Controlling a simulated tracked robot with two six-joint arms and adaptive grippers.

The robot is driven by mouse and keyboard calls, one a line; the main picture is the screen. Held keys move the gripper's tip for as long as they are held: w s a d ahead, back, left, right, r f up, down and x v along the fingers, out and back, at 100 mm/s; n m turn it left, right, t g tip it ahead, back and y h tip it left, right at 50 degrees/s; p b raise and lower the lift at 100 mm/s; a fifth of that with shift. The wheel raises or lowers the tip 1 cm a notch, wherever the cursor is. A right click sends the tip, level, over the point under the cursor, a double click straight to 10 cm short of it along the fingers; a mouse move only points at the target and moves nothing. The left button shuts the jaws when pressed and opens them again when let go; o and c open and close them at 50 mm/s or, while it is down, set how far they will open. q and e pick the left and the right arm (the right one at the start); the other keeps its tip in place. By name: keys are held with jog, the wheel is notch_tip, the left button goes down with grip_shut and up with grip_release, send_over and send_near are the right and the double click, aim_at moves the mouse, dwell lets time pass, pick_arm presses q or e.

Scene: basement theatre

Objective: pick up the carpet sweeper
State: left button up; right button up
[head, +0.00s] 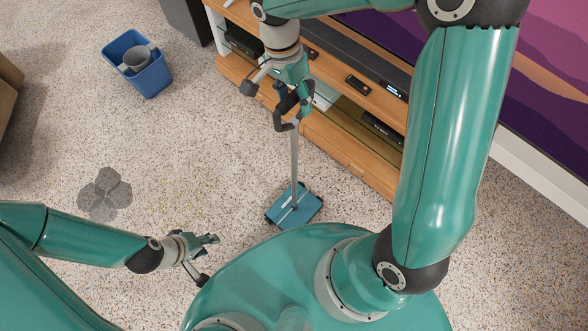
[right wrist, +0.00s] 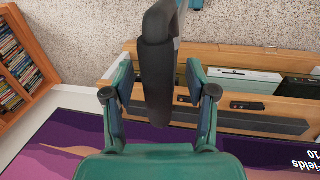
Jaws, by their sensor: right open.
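The carpet sweeper (head: 295,172) stands on the carpet. It has a teal floor head, a thin grey pole and a dark looped handle at the top. My right gripper (head: 293,100) is at the handle, pointing down at it. In the right wrist view the dark handle grip (right wrist: 158,75) lies between the two fingers of my right gripper (right wrist: 160,92), with a gap on each side. The right gripper is open. My left gripper (head: 212,240) is low at the left, away from the sweeper; its fingers are too small to judge.
A wooden media stand (head: 350,160) with devices and remotes is close behind the handle, below a large purple screen (head: 545,135). A blue bin (head: 137,65) with a grey container stands at upper left. A grey, petal-shaped patch (head: 105,195) is on the otherwise fairly clear carpet.

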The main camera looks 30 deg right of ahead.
jog(key=shift+c, duration=0.4)
grip_shut()
